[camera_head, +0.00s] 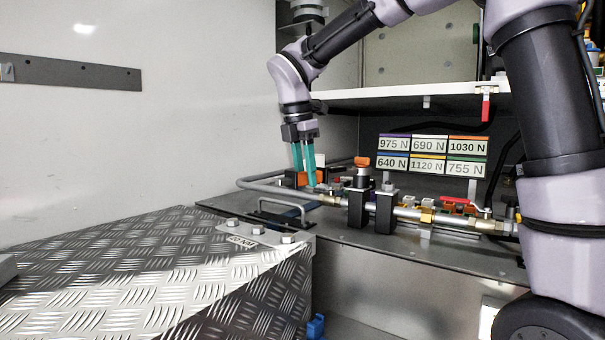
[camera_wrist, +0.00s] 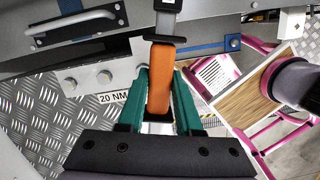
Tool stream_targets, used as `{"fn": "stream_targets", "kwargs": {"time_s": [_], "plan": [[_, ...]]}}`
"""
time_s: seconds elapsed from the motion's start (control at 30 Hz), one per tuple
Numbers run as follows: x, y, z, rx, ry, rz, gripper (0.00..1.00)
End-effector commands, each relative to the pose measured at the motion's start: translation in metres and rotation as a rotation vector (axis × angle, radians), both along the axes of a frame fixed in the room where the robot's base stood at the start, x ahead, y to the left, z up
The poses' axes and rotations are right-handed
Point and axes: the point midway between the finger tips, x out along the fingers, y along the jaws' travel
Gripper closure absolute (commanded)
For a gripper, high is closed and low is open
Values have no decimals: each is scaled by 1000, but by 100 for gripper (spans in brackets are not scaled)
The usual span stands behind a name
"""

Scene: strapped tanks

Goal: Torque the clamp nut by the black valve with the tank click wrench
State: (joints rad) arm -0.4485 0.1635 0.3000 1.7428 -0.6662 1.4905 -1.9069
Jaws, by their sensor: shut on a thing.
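My gripper (camera_head: 309,180) has teal fingers and reaches down over the back ledge. In the wrist view the fingers (camera_wrist: 162,88) are shut on an orange handle (camera_wrist: 160,75) with a dark collar and grey shaft, which looks like the click wrench. Its orange part shows small between the fingers in the head view (camera_head: 301,179). Right of the gripper, two black blocks stand on the pipe; the left one (camera_head: 358,207) has an orange top (camera_head: 362,161) and may be the black valve. I cannot make out the clamp nut.
A tread-plate box (camera_head: 150,270) fills the front left, with bolts and a "20 NM" label (camera_wrist: 113,97) on its end. Red levers (camera_head: 460,202) and load signs (camera_head: 432,155) stand right. A white shelf (camera_head: 420,97) overhangs the ledge. A pink-framed table (camera_wrist: 265,85) shows in the wrist view.

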Motion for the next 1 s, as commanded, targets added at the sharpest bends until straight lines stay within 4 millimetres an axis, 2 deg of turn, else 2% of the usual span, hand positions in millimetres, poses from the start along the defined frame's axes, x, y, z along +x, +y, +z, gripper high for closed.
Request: {"fn": "stream_targets", "kwargs": {"time_s": [0.23,0.6,1.0], "plan": [[-1,-2,1,1,-2,12,100],[-22,-25,1,1,-2,167,100],[-21,-23,1,1,-1,161,100]]}}
